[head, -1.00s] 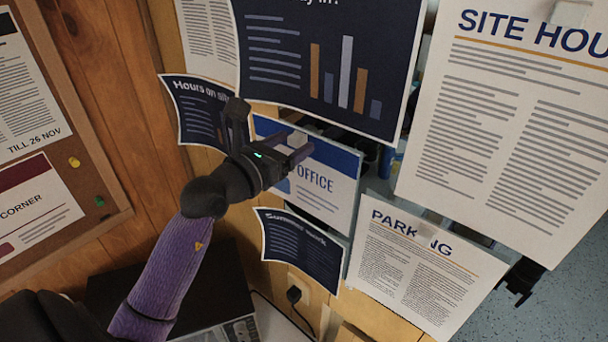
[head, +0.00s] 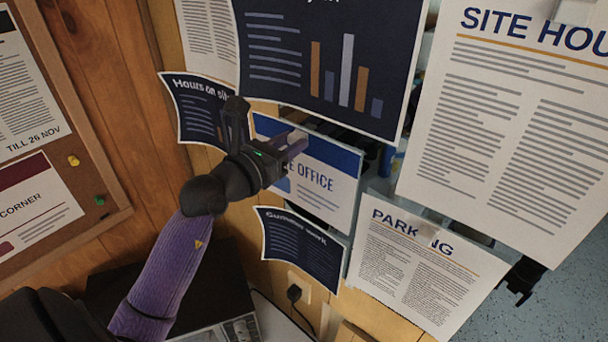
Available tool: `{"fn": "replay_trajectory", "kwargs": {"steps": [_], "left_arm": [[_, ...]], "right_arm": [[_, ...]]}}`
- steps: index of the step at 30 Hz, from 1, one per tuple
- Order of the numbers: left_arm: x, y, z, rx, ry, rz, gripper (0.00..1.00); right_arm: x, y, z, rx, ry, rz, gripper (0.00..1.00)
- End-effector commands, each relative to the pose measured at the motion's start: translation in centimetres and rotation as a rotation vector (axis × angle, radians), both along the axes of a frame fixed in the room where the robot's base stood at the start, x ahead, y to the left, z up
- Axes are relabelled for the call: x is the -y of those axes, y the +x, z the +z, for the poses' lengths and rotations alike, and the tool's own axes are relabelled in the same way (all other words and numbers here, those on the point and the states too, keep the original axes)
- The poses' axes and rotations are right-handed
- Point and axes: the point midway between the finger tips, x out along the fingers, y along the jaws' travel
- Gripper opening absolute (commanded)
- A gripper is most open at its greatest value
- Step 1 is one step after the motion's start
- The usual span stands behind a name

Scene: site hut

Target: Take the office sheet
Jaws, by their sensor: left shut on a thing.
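The office sheet (head: 325,184) is white with a blue band and the word "OFFICE". It hangs among other sheets in the middle of the head view. My left gripper (head: 294,146) comes in from the left and is shut on it near its upper part. The fingers cover part of the band and the start of the lettering. The exact grip point is hidden behind the fingers. A dark gripper, seemingly my right one (head: 520,280), shows partly below the site hours sheet at the right; its jaw state is unclear.
A dark chart sheet (head: 315,60) hangs just above, partly overlapping. A dark hours sheet (head: 195,110), a dark summer sheet (head: 300,247), a parking sheet (head: 420,265) and the site hours sheet (head: 510,130) surround it. A corkboard (head: 105,185) is at left.

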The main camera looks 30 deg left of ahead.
Motion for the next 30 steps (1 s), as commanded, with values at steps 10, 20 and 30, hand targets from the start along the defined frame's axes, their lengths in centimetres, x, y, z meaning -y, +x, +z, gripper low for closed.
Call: {"fn": "replay_trajectory", "kwargs": {"steps": [10,20,30], "left_arm": [[-0.2,-1.6,0.0,0.0,-0.001,0.001,0.0],[-0.3,-3.5,-0.1,0.0,-0.001,0.001,0.0],[-0.4,-4.5,0.0,0.001,0.0,0.0,0.0]], "right_arm": [[0.0,0.0,0.0,0.0,0.0,0.0,0.9],[0.0,0.0,-0.1,0.0,0.0,-0.001,0.9],[-0.1,0.0,-0.1,0.0,0.002,-0.002,0.9]]}}
